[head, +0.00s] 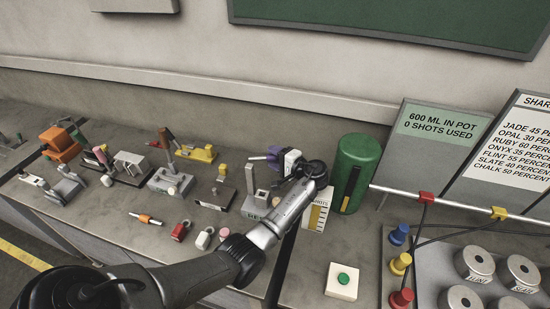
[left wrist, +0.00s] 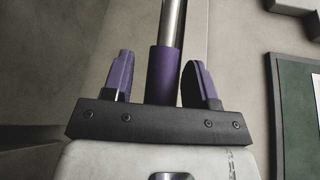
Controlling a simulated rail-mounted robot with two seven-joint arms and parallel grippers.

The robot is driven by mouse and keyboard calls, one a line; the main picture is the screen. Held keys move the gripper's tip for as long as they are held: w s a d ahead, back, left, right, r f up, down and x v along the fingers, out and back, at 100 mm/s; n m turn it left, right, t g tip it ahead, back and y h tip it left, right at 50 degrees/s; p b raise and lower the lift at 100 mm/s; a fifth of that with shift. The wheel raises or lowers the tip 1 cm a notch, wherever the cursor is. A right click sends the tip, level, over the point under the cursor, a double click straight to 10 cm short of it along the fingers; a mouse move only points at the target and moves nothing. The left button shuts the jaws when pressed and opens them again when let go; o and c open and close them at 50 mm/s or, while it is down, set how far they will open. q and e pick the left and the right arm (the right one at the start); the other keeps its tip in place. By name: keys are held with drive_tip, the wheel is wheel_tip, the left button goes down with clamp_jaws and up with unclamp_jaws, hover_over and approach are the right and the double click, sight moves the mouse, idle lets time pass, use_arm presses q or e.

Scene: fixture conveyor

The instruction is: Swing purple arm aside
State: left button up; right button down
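The purple arm (left wrist: 163,75) shows in the left wrist view as a purple sleeve on a silver rod. It lies between the two purple-padded fingers of my left gripper (left wrist: 161,80), with a visible gap on each side. In the head view my left gripper (head: 273,156) is over a grey fixture (head: 256,203) with an upright post. Purple shows at its tip, but I cannot tell there which part is finger and which is arm. The gripper and wrist hide part of the fixture. My right gripper is not in view.
A green cylinder (head: 356,172) stands close right of my wrist, with a white-and-yellow card (head: 317,210) beside it. Several other fixtures, an orange one (head: 60,143) among them, and padlocks (head: 204,238) lie to the left. A green button box (head: 342,281) is at the front.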

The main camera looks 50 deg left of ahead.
use_arm(q)
drive_tip(key=shift+w+d+r, duration=0.1)
drive_tip(key=shift+w+d, duration=0.1)
drive_tip(key=shift+d, duration=0.35)
drive_tip(key=b+v, duration=0.1)
drive_tip(key=v, duration=1.1)
drive_tip(key=shift+d, duration=0.35)
drive_tip(key=shift+r, duration=0.1)
drive_tip(key=shift+c, duration=0.5)
